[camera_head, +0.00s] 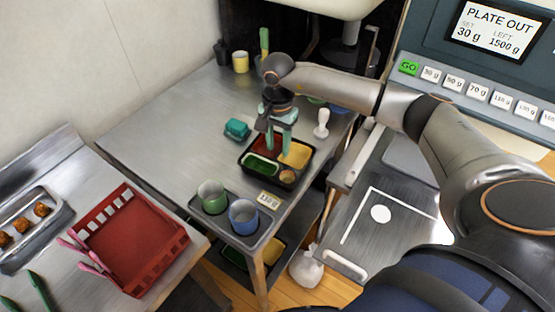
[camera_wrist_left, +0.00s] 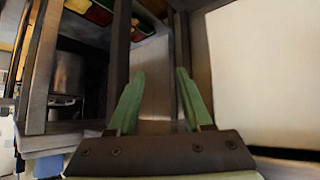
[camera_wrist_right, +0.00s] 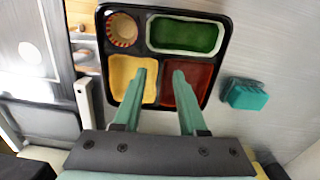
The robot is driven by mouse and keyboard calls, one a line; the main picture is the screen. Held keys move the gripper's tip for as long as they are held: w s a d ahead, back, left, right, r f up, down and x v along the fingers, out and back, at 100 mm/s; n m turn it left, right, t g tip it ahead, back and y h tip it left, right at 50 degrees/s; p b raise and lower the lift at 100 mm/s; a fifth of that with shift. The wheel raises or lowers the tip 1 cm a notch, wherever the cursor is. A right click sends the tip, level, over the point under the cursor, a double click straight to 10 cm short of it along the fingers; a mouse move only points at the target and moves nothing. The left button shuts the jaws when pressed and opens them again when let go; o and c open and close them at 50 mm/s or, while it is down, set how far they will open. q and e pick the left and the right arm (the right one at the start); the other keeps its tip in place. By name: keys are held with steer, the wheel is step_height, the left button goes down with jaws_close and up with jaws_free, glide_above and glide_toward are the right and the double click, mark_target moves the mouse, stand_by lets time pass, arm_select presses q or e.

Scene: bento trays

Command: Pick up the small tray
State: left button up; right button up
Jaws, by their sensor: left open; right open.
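A small black bento tray (camera_head: 262,180) lies on the metal table, with green, red and yellow compartments and a small round cup in one corner. It fills the upper middle of the right wrist view (camera_wrist_right: 230,45). My right gripper (camera_head: 279,146) is open above the tray. In the right wrist view its fingers (camera_wrist_right: 161,76) lie over the yellow and red compartments, and nothing shows between them. I cannot tell whether the fingertips touch the tray. My left gripper (camera_wrist_left: 153,78) is open and empty beside metal framing in the left wrist view, and out of the head view.
A grey tray (camera_head: 222,226) with a green cup and a blue cup sits nearer. A red crate (camera_head: 150,258) is at the lower left.

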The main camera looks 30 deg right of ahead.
mark_target(277, 156)
steer(key=shift+a+f, duration=0.1)
steer(key=shift+f, duration=1.85)
jaws_close()
